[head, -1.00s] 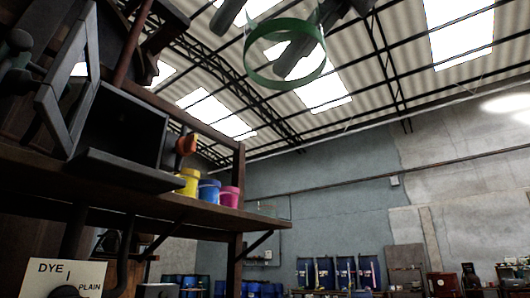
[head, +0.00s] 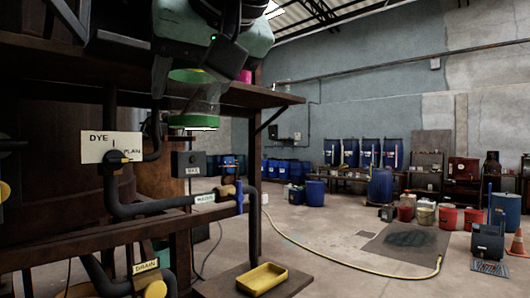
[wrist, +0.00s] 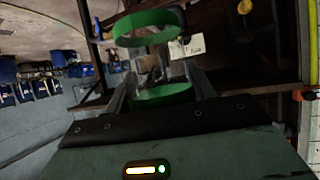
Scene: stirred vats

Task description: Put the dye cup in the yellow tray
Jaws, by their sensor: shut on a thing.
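The dye cup (head: 203,98), a clear cup with a green band at top and bottom, is in the upper left of the head view, in front of the dark shelf. My gripper (head: 188,80) is shut on it and holds it in the air. In the wrist view the cup's green bands (wrist: 162,95) show between and beyond the two fingers. Its contents cannot be made out. The yellow tray (head: 262,279) lies on a low wooden ledge at the bottom of the head view, below and to the right of the cup. It looks empty.
A dark pipe (head: 150,206) with valves and a grey box (head: 188,163) are between cup height and the tray. A dark upper shelf (head: 270,96) carries a pink cup (head: 244,76). Open floor with a yellow hose (head: 350,262) lies to the right.

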